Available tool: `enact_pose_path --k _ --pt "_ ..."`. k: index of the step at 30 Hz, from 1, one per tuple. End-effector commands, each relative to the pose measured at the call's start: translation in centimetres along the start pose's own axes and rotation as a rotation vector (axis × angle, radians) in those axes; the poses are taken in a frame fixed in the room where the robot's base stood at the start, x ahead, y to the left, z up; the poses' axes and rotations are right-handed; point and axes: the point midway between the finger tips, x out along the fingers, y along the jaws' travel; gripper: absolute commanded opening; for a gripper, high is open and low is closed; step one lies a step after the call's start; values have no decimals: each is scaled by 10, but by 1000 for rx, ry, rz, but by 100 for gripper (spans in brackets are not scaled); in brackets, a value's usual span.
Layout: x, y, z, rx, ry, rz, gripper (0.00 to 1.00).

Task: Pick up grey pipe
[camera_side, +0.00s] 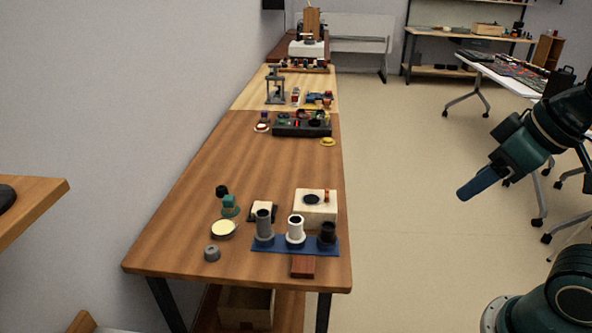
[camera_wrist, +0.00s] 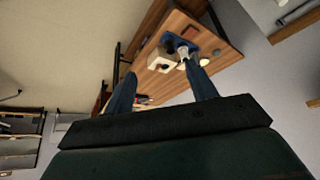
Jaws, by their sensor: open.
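The grey pipe (camera_side: 264,224) stands upright in the left place of a blue holder (camera_side: 287,249) near the front end of the long wooden table. A white pipe (camera_side: 296,229) and a black pipe (camera_side: 327,234) stand to its right in the same holder. My gripper (camera_side: 466,193) is off the right side of the table, in the air, well apart from the pipes. In the wrist view my gripper (camera_wrist: 163,77) shows two blue fingers spread wide, with nothing between them.
A white box (camera_side: 316,204) stands behind the holder, and a red-brown block (camera_side: 303,267) lies in front. A small grey ring (camera_side: 212,254), a cream disc (camera_side: 223,230) and a green part (camera_side: 230,207) lie left. A dark tray (camera_side: 302,126) sits farther back. The mid-table is clear.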

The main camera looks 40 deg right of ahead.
Motion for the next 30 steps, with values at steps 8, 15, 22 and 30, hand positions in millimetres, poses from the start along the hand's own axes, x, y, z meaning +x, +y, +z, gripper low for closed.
enact_pose_path --k 8,15,22,30 --pt "0 0 0 0 0 0 57" --pt "0 0 -2 6 -2 0 57" --pt "-1 -2 -23 68 -26 -4 57" --pt "4 -10 -76 233 -87 -5 57"
